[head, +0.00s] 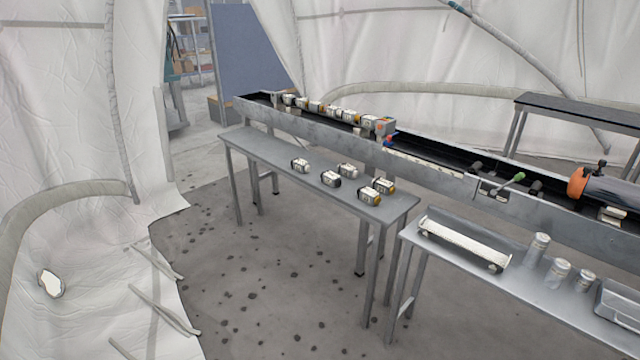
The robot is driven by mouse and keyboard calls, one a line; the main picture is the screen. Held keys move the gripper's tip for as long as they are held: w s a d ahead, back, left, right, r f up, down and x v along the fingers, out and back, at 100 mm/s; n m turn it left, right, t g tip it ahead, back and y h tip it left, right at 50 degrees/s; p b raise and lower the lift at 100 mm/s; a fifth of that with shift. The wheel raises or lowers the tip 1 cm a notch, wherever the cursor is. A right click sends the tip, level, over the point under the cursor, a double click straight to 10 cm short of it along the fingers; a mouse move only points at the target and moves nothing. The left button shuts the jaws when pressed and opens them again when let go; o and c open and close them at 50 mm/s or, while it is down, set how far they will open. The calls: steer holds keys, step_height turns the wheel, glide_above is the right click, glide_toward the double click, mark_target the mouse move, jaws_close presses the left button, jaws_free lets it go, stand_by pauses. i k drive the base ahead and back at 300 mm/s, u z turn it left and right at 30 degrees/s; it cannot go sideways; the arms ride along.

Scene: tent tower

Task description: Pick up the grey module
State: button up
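Several small white and grey cylindrical modules lie on a narrow grey metal table in the middle of the view. One module with a dark end (300,166) lies farthest left. Another module with a dark end (331,179) lies right of it and nearer. A third module (347,170) lies just behind that one. I cannot tell for certain which is the grey module. My gripper is not in view.
The narrow table (268,155) stands against a long metal trough (430,172) holding a row of modules (335,112). A nearer table (535,305) at right holds a white tube-like part (463,242) and metal canisters (558,273). The floor (260,275) in front is open; tent wall (60,110) at left.

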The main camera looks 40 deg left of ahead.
mark_target(329, 110)
steer(key=u, duration=1.5)
steer(key=k, duration=0.9)
steer(key=u, duration=0.05)
steer(key=i, duration=0.9)
steer(key=z, duration=0.05)
